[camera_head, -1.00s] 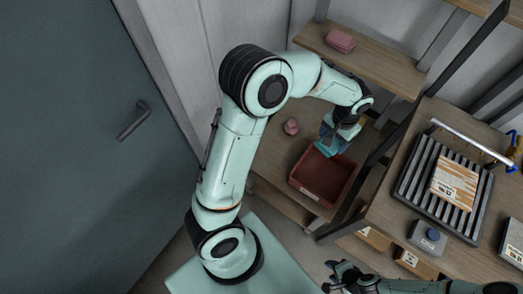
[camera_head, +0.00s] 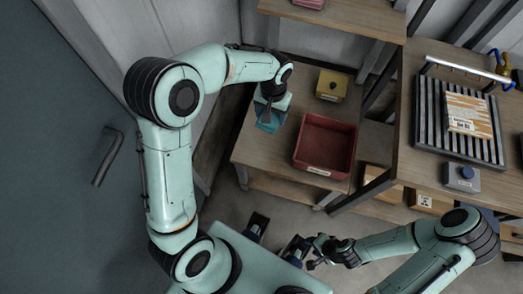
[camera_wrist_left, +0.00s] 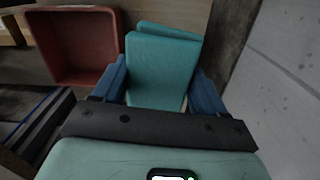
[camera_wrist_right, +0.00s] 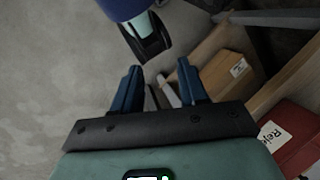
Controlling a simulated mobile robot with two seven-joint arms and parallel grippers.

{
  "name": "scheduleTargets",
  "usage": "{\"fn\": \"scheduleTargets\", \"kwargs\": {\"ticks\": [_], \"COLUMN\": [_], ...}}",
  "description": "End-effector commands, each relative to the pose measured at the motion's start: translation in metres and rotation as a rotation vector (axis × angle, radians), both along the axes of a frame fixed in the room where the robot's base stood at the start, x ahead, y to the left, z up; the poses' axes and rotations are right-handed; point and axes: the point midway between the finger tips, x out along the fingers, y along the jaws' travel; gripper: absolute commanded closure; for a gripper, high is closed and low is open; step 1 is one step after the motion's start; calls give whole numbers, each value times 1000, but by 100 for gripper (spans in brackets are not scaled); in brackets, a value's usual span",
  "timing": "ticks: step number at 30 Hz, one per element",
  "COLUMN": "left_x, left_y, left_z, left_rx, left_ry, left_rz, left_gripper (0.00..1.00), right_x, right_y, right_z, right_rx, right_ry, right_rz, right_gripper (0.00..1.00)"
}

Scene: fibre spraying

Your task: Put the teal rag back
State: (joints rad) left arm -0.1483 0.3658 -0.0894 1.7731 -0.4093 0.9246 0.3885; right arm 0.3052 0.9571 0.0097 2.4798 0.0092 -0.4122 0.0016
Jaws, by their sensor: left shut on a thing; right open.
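The teal rag (camera_wrist_left: 160,66) is a folded cloth between the blue fingers of my left gripper (camera_wrist_left: 162,88). In the head view the rag (camera_head: 268,122) hangs under my left gripper (camera_head: 271,108), over the left part of the wooden shelf board (camera_head: 262,150). I cannot tell whether it touches the board. My left gripper is shut on it. My right gripper (camera_wrist_right: 160,85) is open and empty, low in front of the shelves; it also shows in the head view (camera_head: 312,258).
A red bin (camera_head: 325,146) stands on the same board, right of the rag; a yellow box (camera_head: 332,86) sits behind it. A workbench (camera_head: 412,165) at right holds a ribbed rack (camera_head: 428,120) with an orange-striped pack (camera_head: 468,115). Cardboard boxes (camera_wrist_right: 226,74) are near my right gripper.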

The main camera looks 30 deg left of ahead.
Motion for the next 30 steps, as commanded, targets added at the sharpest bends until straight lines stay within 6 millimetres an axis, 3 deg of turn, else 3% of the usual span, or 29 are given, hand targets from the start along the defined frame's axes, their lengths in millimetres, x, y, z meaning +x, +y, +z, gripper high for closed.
{"fn": "scheduleTargets", "kwargs": {"ticks": [1,9,17,30], "left_x": [-1,6,9,9], "left_y": [5,23,29,28], "left_z": [-25,-66,-83,-196], "left_rx": [0,1,2,2], "left_ry": [-5,-27,-32,-29], "left_rz": [21,102,126,126], "left_gripper": [56,56,56,56], "right_x": [-4,0,5,43], "right_y": [0,-1,-2,-20], "right_z": [-29,-85,-101,-132], "right_rx": [-2,-7,-12,-60], "right_ry": [-4,-29,-42,-143], "right_rz": [-2,-10,-14,-57], "right_gripper": [57,57,57,57]}}
